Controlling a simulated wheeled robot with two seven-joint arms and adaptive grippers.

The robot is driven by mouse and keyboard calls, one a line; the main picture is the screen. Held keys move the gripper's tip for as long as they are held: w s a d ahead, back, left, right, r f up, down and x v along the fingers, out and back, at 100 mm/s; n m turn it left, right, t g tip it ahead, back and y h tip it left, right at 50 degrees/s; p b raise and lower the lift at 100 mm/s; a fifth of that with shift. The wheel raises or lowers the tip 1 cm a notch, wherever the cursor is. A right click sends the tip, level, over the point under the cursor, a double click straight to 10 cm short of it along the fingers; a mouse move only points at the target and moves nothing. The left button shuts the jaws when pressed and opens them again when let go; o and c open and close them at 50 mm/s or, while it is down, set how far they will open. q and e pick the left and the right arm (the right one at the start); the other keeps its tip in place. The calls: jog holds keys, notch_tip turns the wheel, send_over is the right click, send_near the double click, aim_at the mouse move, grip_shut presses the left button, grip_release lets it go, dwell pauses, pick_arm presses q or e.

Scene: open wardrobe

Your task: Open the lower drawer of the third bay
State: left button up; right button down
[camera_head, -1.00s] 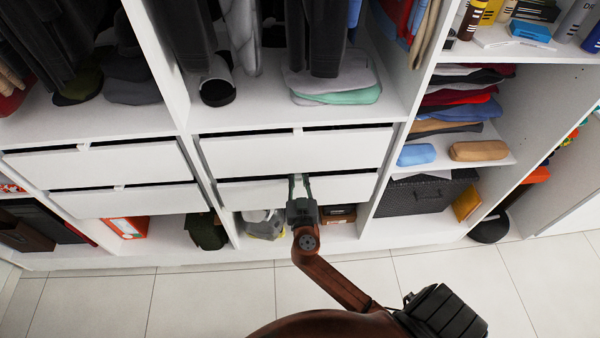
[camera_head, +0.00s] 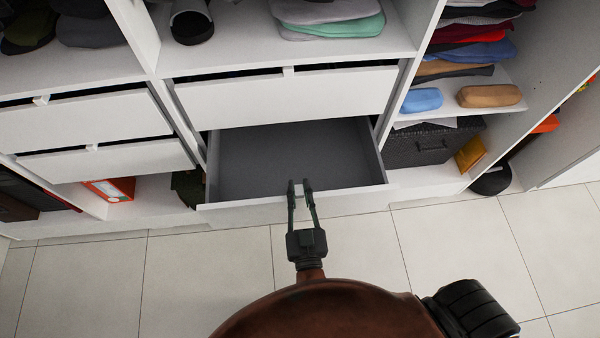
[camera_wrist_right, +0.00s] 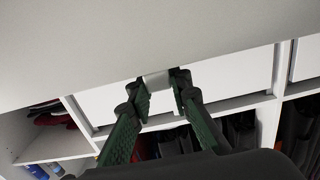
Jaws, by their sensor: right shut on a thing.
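The lower drawer (camera_head: 290,158) of the middle bay stands pulled well out in the head view. Its grey inside is empty where it shows. My right gripper (camera_head: 299,184) is at the top edge of its white front, near the middle. In the right wrist view my right gripper (camera_wrist_right: 164,88) is shut on the small pale handle (camera_wrist_right: 157,80) of this drawer. My left gripper is in neither view.
Two drawers of the bay to the left, upper (camera_head: 85,121) and lower (camera_head: 110,159), look nearly closed. To the right are a dark woven box (camera_head: 425,147) and folded clothes on shelves. Tiled floor (camera_head: 200,270) in front is clear around my base.

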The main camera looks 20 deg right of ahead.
jog(key=shift+v, duration=0.9)
jog(key=c, duration=1.8)
grip_release()
jog(key=shift+o, duration=0.2)
